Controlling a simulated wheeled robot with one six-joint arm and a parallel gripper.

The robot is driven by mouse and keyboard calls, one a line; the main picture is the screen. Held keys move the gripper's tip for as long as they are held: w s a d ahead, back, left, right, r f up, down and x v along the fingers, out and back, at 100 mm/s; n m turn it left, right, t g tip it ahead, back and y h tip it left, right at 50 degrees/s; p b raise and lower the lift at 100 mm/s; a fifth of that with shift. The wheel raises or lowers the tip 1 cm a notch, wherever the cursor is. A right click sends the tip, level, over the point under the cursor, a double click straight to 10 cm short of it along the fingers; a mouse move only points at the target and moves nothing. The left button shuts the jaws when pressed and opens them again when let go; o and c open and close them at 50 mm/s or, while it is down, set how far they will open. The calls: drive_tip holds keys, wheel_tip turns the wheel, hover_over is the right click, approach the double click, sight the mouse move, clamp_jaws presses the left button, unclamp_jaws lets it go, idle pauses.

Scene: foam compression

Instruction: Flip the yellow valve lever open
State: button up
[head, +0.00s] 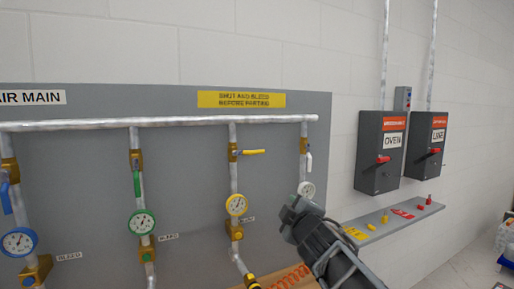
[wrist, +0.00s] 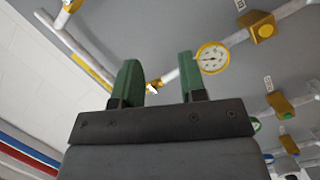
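The yellow valve lever (head: 252,152) sticks out sideways to the right from a brass valve (head: 233,153) on the third vertical pipe, across the pipe's line. My gripper (head: 297,208) is lower and to the right of the lever in the head view, apart from it there. In the wrist view my gripper (wrist: 158,75) is open, with two green fingers spread and nothing held. A small brass valve (wrist: 153,86) shows beyond the gap between the fingers. The lever is not clearly visible there; the left finger may hide it.
A yellow-rimmed gauge (head: 236,205) sits below the valve. Blue (head: 6,195), green (head: 137,182) and white (head: 309,162) levers are on neighbouring pipes. A header pipe (head: 180,122) runs above. Switch boxes (head: 379,150) and a shelf (head: 395,222) are on the right wall.

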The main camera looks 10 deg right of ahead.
sight(258, 153)
wheel_tip(258, 153, up, 9)
drive_tip(key=w+a+n+t+y, duration=0.25)
drive_tip(key=n+y, duration=0.25)
drive_tip(key=n, duration=0.4)
drive_tip(key=shift+y, duration=0.3)
drive_tip(key=p+x, duration=0.1)
drive_tip(key=x, duration=0.3)
drive_tip(key=p+x, duration=0.1)
drive_tip(key=x, duration=0.3)
drive_tip(key=p+x, duration=0.1)
drive_tip(key=x, duration=0.3)
drive_tip(key=shift+w+a+r+p, duration=0.15)
drive_tip(key=shift+a+r+p, duration=0.25)
drive_tip(key=shift+r, duration=0.05)
drive_tip(key=shift+c, duration=0.4)
clamp_jaws()
